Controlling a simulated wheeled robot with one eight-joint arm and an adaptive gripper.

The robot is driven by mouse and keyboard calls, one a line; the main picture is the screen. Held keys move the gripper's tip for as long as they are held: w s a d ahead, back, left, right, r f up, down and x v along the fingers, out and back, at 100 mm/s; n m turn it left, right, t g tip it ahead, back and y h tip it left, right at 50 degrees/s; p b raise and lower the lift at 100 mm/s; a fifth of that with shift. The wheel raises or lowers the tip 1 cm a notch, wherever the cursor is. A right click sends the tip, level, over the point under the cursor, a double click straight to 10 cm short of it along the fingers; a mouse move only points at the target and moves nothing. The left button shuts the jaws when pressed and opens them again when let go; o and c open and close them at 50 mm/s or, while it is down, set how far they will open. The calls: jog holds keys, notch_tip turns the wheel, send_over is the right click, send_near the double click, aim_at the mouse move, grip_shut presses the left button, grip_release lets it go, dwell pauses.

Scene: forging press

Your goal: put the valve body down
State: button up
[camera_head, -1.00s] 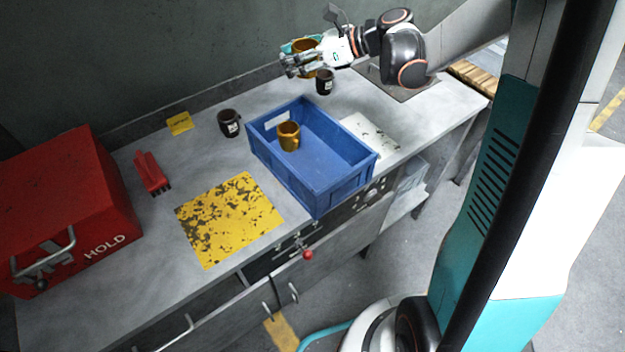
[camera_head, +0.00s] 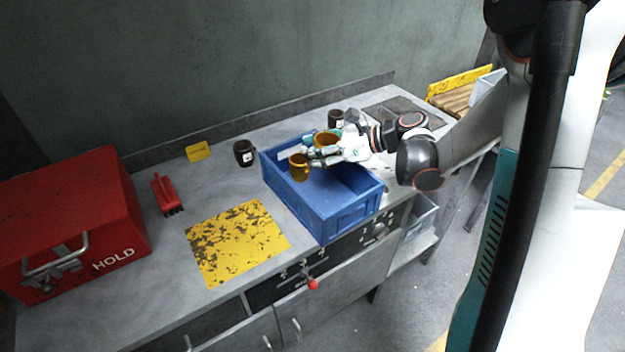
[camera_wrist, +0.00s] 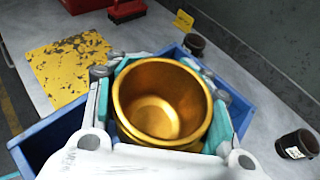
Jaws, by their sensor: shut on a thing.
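The valve body is a gold, cup-shaped part (camera_head: 326,138) with an open top. My gripper (camera_head: 318,152) is shut on it. In the wrist view, teal finger pads flank the valve body (camera_wrist: 162,103), and its hollow inside faces the camera. The held part is over the rear of the blue bin (camera_head: 340,222); the bin also shows below it in the wrist view (camera_wrist: 40,138). A second gold part (camera_head: 299,170) stands in the bin, at its left rear, close beside my fingers in the picture. The gap beneath the held part cannot be judged.
Dark cups stand left of the bin (camera_head: 244,153) and behind it (camera_head: 336,118). A worn yellow mat (camera_head: 237,242), a red brush (camera_head: 166,194) and a red HOLD box (camera_head: 75,225) are further left. The bin's front right floor looks free.

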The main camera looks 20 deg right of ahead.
notch_tip(320, 180, down, 8)
jog(key=shift+b, duration=1.25)
jog(key=shift+f+b, duration=0.4)
jog(key=shift+b, duration=0.05)
jog(key=shift+f, duration=0.15)
jog(key=o, duration=1.6)
